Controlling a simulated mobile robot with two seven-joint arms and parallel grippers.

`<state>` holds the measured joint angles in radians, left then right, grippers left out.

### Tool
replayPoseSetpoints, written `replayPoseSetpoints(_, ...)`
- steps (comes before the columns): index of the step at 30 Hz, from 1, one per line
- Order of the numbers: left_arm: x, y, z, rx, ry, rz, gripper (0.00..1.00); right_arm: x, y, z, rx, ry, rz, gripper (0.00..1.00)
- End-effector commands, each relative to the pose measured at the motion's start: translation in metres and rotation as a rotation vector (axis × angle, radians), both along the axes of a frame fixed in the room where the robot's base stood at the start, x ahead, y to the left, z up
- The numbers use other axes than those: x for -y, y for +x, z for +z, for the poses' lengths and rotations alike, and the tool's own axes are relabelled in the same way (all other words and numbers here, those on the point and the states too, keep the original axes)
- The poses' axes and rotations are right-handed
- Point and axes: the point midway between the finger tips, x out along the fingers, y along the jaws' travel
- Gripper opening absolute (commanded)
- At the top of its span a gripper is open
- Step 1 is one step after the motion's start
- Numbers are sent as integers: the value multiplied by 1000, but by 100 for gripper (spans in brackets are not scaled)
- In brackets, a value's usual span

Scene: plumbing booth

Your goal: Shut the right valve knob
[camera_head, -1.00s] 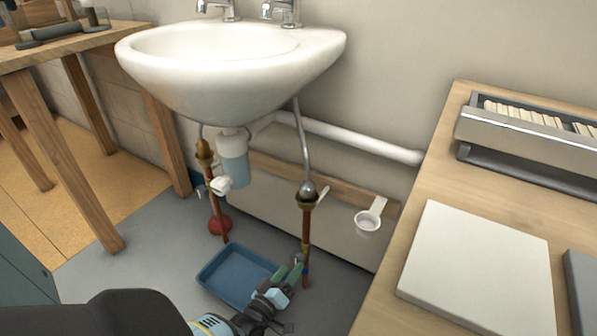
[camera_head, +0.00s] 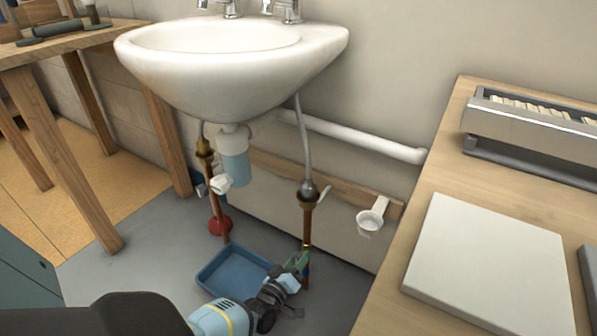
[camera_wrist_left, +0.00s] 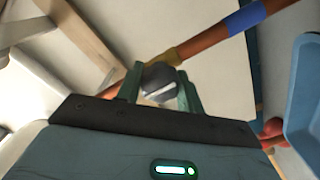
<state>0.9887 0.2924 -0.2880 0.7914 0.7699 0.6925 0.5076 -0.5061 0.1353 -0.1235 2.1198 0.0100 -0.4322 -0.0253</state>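The right copper pipe (camera_head: 307,225) runs down under the right side of the sink. In the left wrist view a dark grey round valve knob (camera_wrist_left: 158,77) with a pale bar sits beside this pipe, near a yellow band. My left gripper (camera_head: 298,263) is low at the pipe in the head view. In the left wrist view its two green fingers (camera_wrist_left: 160,90) stand apart, one on each side of the knob. Whether they touch it I cannot tell. In the head view the gripper mostly hides the knob. My right gripper is not in view.
A blue tray (camera_head: 205,279) lies on the floor just left of my gripper. The left pipe (camera_head: 216,205) has a red round part (camera_head: 220,226) low down. The white sink (camera_head: 225,75) hangs above. A wooden bench (camera_head: 440,170) stands close on the right.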

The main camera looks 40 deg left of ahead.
Motion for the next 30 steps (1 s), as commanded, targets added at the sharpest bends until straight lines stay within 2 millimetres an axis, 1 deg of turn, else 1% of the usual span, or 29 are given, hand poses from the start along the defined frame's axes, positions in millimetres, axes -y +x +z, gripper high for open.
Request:
replayPoseSetpoints(1,0,0,0,0,0,0,18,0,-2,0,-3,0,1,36)
replayPoseSetpoints(2,0,0,0,0,0,0,14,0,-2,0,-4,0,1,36)
replayPoseSetpoints(8,0,0,0,-3,12,1,14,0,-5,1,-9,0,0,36)
replayPoseSetpoints(14,0,0,0,-18,75,1,14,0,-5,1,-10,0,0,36)
replayPoseSetpoints(20,0,0,0,-49,211,1,14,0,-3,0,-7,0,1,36)
replayPoseSetpoints(30,-1,0,0,-125,522,2,14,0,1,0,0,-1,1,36)
